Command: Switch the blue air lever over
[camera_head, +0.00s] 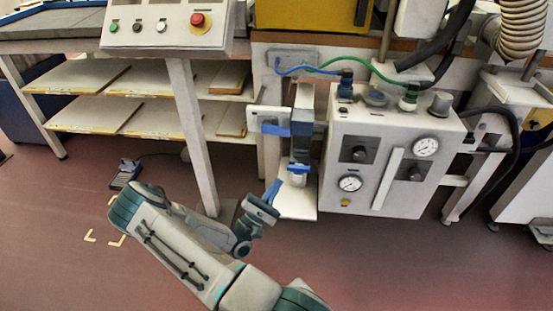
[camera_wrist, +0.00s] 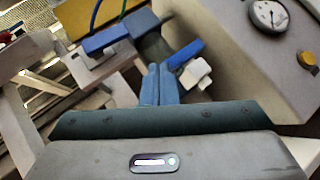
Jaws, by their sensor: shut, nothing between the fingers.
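The blue air lever (camera_head: 276,130) sticks out sideways from a pale upright plate left of the grey control box. In the wrist view the lever (camera_wrist: 106,39) is a blue bar at the upper left, beyond my fingertips. My gripper (camera_head: 273,188) is below the lever in the head view. Its two blue fingers (camera_wrist: 160,68) are together and hold nothing. A second blue part (camera_wrist: 186,54) above a white piece (camera_wrist: 196,74) lies just right of the fingertips in the wrist view; whether they touch it is unclear.
The control box (camera_head: 378,150) with gauges and hoses stands right of the lever. A blue hose (camera_head: 292,70) and a green hose (camera_head: 350,61) run above. A table leg (camera_head: 192,135) and shelves (camera_head: 95,112) stand to the left. Red floor is open at lower left.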

